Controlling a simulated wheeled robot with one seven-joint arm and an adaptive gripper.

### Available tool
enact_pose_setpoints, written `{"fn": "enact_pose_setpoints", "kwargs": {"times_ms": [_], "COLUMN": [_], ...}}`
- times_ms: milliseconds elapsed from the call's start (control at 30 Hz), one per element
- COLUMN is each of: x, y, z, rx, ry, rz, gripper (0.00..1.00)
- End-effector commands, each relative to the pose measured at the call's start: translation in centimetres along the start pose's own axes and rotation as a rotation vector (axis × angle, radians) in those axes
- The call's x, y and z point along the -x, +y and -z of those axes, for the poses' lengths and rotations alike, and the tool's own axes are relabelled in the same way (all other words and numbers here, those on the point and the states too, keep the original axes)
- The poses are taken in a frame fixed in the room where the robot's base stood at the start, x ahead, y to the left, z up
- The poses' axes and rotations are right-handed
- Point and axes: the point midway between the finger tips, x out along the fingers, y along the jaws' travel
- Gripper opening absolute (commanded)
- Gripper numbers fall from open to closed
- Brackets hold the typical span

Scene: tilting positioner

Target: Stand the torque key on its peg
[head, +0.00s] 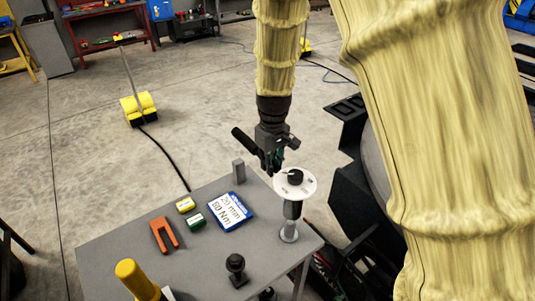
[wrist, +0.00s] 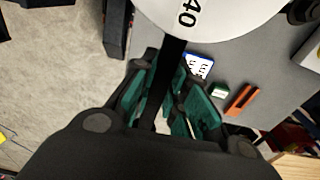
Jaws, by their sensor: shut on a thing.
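My gripper (head: 270,162) is shut on a dark bar, which I take to be the torque key. In the wrist view the black bar (wrist: 172,65) runs between the green-padded fingers (wrist: 172,100) up to the edge of a white disc. In the head view a black handle (head: 243,139) sticks out to the left of my gripper, above the table. The white dial disc (head: 308,185) with a black knob stands on a grey post just right of my gripper; it also shows close up in the wrist view (wrist: 222,15). I cannot tell which fixture is the peg.
The grey table (head: 130,235) holds a blue-and-white card (head: 229,210), yellow and green blocks, an orange fork-shaped piece (head: 163,235), a small upright grey block (head: 238,171), a dark round-topped fitting (head: 236,268) and a yellow cylinder (head: 136,278). Dark machinery stands right of the table.

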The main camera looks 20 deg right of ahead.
Motion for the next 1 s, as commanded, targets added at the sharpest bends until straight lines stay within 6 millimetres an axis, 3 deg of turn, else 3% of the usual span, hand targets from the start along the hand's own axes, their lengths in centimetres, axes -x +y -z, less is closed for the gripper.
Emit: {"fn": "enact_pose_setpoints", "kwargs": {"times_ms": [700,1000], "x": [0.5,-1.4], "y": [0.0,0.0], "z": [0.1,0.1], "rx": [0.007,0.008], "ry": [0.003,0.003], "rz": [0.004,0.003], "gripper": [0.0,0.0]}}
